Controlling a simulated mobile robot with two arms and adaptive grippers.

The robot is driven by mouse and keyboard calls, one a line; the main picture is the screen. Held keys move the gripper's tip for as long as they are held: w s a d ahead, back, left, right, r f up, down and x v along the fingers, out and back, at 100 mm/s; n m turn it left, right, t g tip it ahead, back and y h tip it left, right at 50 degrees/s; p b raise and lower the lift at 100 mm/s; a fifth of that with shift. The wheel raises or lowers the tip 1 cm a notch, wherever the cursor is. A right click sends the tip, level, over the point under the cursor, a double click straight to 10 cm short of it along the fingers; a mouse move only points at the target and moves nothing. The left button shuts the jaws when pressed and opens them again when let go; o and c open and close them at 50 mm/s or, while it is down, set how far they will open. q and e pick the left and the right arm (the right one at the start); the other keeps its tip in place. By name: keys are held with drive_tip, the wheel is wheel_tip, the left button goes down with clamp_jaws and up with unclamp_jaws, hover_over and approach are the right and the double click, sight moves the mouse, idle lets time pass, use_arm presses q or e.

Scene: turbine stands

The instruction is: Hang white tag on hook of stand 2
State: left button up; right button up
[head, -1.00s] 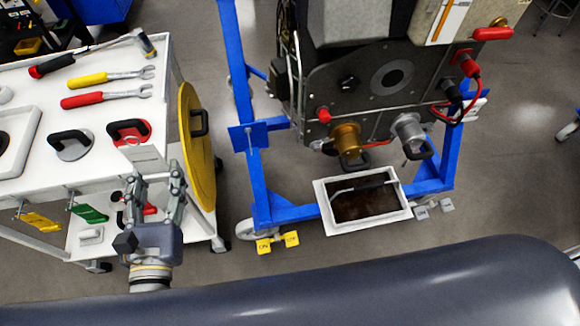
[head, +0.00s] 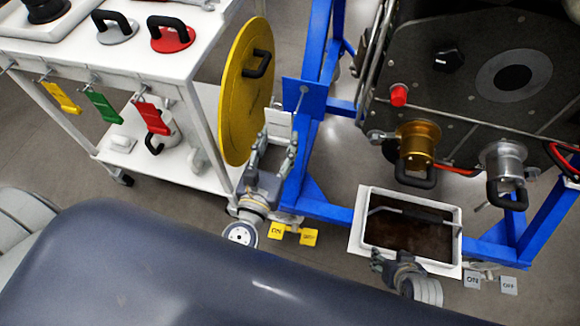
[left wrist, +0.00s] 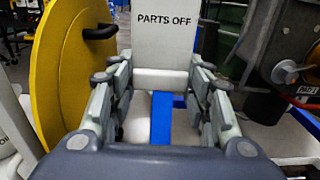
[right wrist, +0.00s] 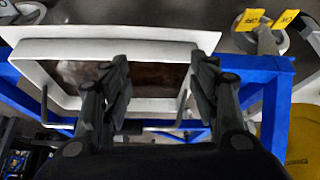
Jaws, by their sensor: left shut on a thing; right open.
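The white tag (head: 279,122) is held upright in my left gripper (head: 273,148), which is shut on its lower edge. In the left wrist view the tag (left wrist: 165,45) reads "PARTS OFF" and sits between the fingertips (left wrist: 160,78). A blue stand (head: 298,190) with an upright plate (head: 305,97) is just right of the tag. A small pin-like hook (head: 303,89) shows on that plate. In the head view the tag is close to the plate's lower left; whether they touch I cannot tell. My right gripper (head: 384,262) is open and empty at the tray's front edge.
A white-rimmed tray (head: 363,235) sits low on the stand's front. The turbine (head: 470,75) is above it. A yellow disc (head: 240,110) stands left of my left gripper. The white cart (head: 190,75) holds green (head: 104,106) and red (head: 152,118) tags.

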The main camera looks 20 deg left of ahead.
use_arm(q)
drive_tip(key=w+d+f+b, duration=0.1)
drive_tip(key=w+f+b, duration=0.5)
drive_tip(key=w+f, duration=0.2)
wheel_tip(320, 180, down, 3)
drive_tip(key=shift+w+d+r, duration=0.15)
drive_tip(key=shift+w, duration=0.15)
use_arm(e)
wheel_tip(320, 180, up, 11)
drive_tip(key=t, duration=0.1)
drive_tip(key=shift+t, duration=0.4)
drive_tip(key=shift+f, duration=0.15)
use_arm(q)
drive_tip(key=shift+w, duration=0.1)
use_arm(e)
drive_tip(key=shift+s+d+f+g, duration=0.2)
drive_tip(key=shift+s+d+g, duration=0.1)
drive_tip(key=shift+s, duration=0.15)
use_arm(q)
drive_tip(key=shift+w, duration=0.2)
use_arm(e)
drive_tip(key=shift+s, duration=0.1)
drive_tip(key=shift+s+f, duration=0.15)
drive_tip(key=shift+s, duration=0.05)
use_arm(q)
drive_tip(key=shift+w, duration=0.15)
use_arm(e)
drive_tip(key=shift+s+g, duration=0.15)
drive_tip(key=shift+g, duration=0.15)
